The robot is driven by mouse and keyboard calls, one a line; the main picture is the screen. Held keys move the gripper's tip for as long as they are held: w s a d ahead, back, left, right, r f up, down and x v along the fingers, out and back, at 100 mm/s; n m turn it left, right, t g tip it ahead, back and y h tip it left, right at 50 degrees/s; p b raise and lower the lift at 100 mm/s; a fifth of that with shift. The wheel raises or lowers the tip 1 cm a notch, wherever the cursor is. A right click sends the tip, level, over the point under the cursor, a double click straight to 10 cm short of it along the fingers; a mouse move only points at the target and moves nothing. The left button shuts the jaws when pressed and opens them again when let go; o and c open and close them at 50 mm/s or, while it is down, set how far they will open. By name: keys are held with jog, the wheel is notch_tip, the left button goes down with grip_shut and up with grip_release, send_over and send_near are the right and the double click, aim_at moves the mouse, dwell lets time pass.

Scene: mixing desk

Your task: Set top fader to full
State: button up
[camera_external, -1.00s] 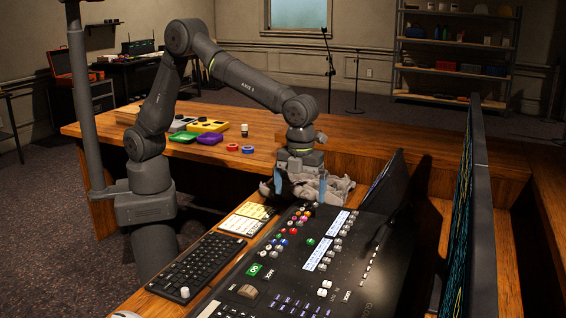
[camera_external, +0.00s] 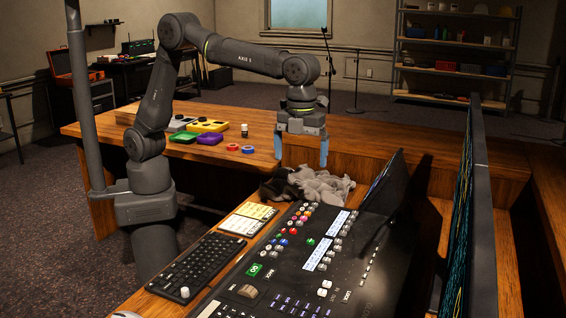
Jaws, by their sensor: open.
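The mixing desk (camera_external: 287,262) is a dark console with coloured buttons, small light displays and a thumbwheel. I cannot single out the top fader on it; it is too small to tell or hidden. A crumpled grey cloth (camera_external: 322,186) with a darker part at its left lies at the desk's far end and covers what is under it. My gripper (camera_external: 301,158) points down above the cloth, clear of it. Its two blue-tipped fingers are wide apart, with nothing between them.
Coloured boxes and rolls lie on the wooden table (camera_external: 215,165) behind.

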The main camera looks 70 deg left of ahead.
jog(key=c, duration=1.1)
jog(key=shift+s+a+f, duration=0.15)
jog(key=shift+f, duration=0.15)
jog(key=c, duration=0.7)
jog(key=s+a+f+h, duration=0.1)
jog(key=s+a+f+g+h, duration=0.1)
jog(key=a+f+h, duration=0.1)
jog(key=s+a+f+h, duration=0.1)
jog(key=f, duration=0.1)
jog(key=shift+s+a+m+h, duration=0.25)
jog(key=shift+m+h, duration=0.05)
jog(key=shift+h, duration=0.1)
grip_shut()
jog(key=s+a+f+n+t+h, duration=0.1)
jog(key=a+f+h, duration=0.1)
jog(key=a+f, duration=0.2)
jog(key=a, duration=0.3)
jog(key=shift+s+n+t+h, duration=0.2)
jog(key=shift+n+t+h, duration=0.1)
jog(key=shift+n+t, duration=0.1)
